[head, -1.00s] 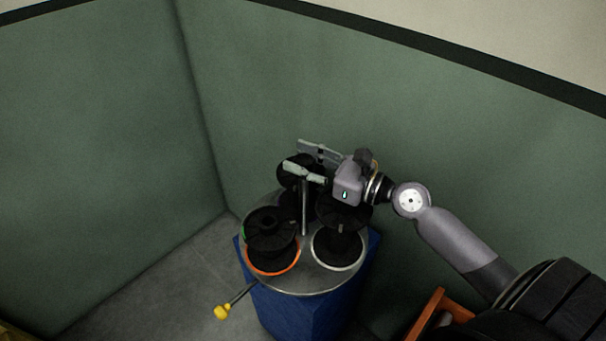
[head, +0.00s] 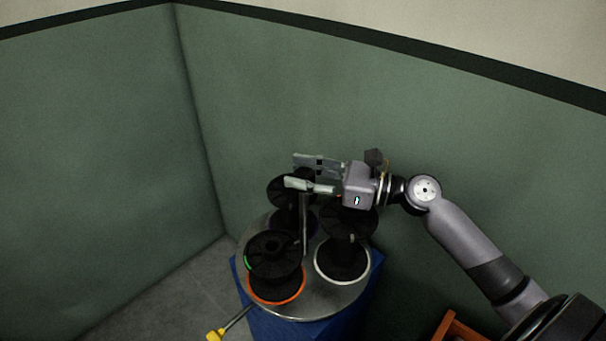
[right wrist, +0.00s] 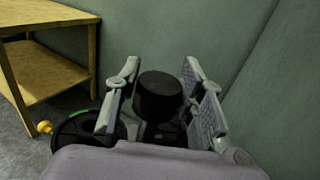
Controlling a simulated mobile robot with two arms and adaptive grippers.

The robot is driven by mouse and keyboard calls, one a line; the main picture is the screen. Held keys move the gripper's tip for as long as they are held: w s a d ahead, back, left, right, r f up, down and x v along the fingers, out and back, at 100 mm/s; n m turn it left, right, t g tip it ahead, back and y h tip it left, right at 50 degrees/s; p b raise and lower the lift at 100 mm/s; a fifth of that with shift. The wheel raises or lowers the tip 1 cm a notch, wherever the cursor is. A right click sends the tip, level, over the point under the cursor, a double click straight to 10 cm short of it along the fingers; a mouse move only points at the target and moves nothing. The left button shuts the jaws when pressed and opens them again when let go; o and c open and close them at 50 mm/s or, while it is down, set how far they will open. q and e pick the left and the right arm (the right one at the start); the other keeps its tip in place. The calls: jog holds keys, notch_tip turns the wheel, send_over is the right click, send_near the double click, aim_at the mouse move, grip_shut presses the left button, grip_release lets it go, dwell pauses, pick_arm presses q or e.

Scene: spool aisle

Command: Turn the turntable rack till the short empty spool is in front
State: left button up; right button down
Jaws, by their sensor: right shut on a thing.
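The turntable rack's round grey metal disc (head: 318,292) stands on a blue base (head: 290,328). A black spool (head: 275,250) with an orange lower rim and a green mark is at its front left. Another spool (head: 343,258) with a white lower rim is at the right. A dark spool with a purplish lower rim (head: 282,222) is at the back, partly hidden. I cannot tell which is the short empty one. A thin post (head: 304,228) rises at the middle. My right gripper (head: 308,174) is shut on a black knob (right wrist: 158,96) above the disc. My left gripper is out of view.
Green walls (head: 95,165) meet in a corner behind the rack. A rod with a yellow end (head: 214,335) sticks out at the front left. An orange-brown frame (head: 455,329) stands at the lower right. A wooden table (right wrist: 50,65) shows in the right wrist view.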

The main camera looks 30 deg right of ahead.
jog(key=c, duration=1)
grip_release()
jog(key=shift+d, duration=0.1)
jog(key=v, duration=0.7)
jog(key=shift+s+d, duration=0.15)
